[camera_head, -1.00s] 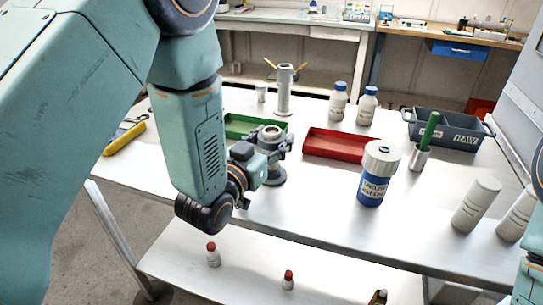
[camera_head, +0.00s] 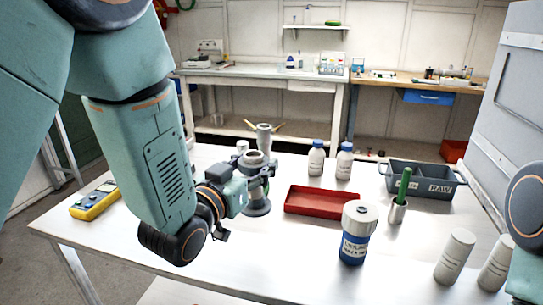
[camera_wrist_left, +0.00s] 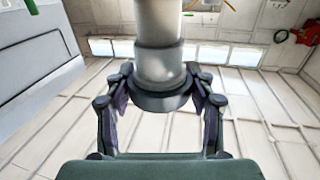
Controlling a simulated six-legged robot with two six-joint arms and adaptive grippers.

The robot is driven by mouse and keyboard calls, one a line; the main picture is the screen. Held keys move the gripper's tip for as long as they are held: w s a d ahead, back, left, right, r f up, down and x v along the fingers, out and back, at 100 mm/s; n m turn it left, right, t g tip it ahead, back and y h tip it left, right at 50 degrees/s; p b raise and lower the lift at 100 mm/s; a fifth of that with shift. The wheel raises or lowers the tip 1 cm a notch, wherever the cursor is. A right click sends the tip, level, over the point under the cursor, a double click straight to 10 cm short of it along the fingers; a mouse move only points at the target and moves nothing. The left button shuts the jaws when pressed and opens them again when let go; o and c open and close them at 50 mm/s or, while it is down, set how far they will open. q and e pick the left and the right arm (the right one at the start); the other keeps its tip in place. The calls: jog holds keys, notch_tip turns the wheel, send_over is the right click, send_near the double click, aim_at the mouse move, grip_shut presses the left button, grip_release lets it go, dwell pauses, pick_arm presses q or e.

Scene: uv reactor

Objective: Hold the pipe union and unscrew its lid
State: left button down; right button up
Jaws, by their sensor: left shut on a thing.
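The pipe union is a grey upright metal piece (camera_head: 255,159) with a wide round top and a round foot, standing on the table left of centre. My left gripper (camera_head: 258,181) reaches it from the left and is shut around its body. In the left wrist view, the pale grey cylinder of the union (camera_wrist_left: 160,55) with its darker collar sits between the two fingers (camera_wrist_left: 161,92). The fingers partly hide its middle in the head view. I cannot tell the lid's seam. Part of my right arm shows at the right edge; its gripper is out of view.
A red tray (camera_head: 322,211) and a blue jar with a white lid (camera_head: 354,248) stand to the right. A grey RAW crate (camera_head: 412,187), white bottles (camera_head: 316,160) and a yellow meter (camera_head: 95,203) are nearby. The front-centre table is clear.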

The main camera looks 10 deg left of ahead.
pick_arm(q)
jog(key=s+d+f+m+g+h, duration=0.3)
jog(key=s+d+m+g+h, duration=0.35)
jog(key=s+d+h, duration=0.45)
notch_tip(320, 180, up, 6)
jog(key=n+t+y+b, duration=0.2)
jog(key=t+y+b, duration=0.2)
jog(key=y, duration=0.1)
send_over(254, 203)
jog(key=w, duration=0.1)
jog(key=shift+w+a+f, duration=0.1)
jog(key=shift+f, duration=0.1)
jog(key=shift+w+a+f, duration=0.4)
jog(key=shift+w+f, duration=0.35)
jog(key=shift+f, duration=0.1)
notch_tip(254, 203, down, 6)
jog(key=shift+s+f+b, duration=0.1)
jog(key=shift+b, duration=0.9)
jog(key=shift+f, duration=0.55)
notch_tip(254, 203, down, 3)
jog(key=shift+s+r+b, duration=0.1)
jog(key=shift+b, duration=0.55)
jog(key=shift+w+f, duration=0.2)
jog(key=shift+w, duration=0.05)
jog(key=shift+s, duration=0.1)
